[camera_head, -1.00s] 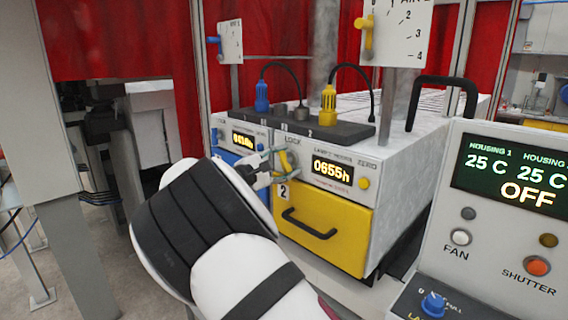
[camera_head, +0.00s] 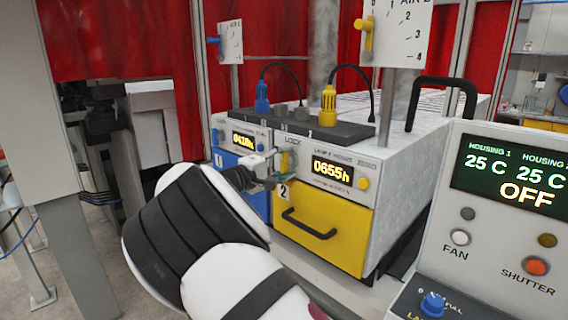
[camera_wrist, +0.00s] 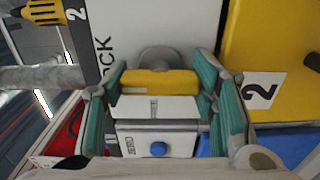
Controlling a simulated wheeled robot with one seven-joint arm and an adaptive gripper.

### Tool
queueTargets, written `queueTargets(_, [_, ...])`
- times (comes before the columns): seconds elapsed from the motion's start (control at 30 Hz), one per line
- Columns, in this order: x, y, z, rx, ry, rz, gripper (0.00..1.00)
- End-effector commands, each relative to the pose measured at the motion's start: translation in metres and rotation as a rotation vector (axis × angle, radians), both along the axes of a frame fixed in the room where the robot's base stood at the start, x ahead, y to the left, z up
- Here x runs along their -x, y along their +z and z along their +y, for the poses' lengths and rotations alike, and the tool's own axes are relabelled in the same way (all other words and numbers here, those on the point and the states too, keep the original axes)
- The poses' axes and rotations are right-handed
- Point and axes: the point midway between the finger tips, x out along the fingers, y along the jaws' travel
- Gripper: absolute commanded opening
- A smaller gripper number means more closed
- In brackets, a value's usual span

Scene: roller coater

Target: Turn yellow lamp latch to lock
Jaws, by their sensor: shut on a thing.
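The yellow lamp latch (camera_head: 285,159) is on the front of the yellow lamp unit, under the "LOCK" label and left of the 0655h display (camera_head: 333,170). It looks roughly upright, partly hidden by my gripper (camera_head: 270,172). In the wrist view the latch (camera_wrist: 158,82) shows as a yellow bar in front of a grey round mount. The green-padded fingers of my gripper (camera_wrist: 168,108) stand on its two sides, shut on it. The exact contact is hard to see.
The yellow drawer (camera_head: 320,228) with a black handle is below the latch. A blue unit (camera_head: 258,201) stands to the left. The control panel (camera_head: 503,215) is at the right. A yellow plug (camera_head: 328,104) with a cable stands on top.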

Motion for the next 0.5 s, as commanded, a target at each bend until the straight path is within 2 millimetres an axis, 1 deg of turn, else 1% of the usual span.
queueTargets(0.4, [0.0003, -0.0011, -0.0003, -0.007, -0.002, -0.004, 0.25])
queueTargets(0.43, [0.0003, -0.0011, -0.0003, -0.007, -0.002, -0.004, 0.59])
queueTargets(0.5, [0.0003, -0.001, -0.0003, -0.006, -0.001, -0.004, 0.73])
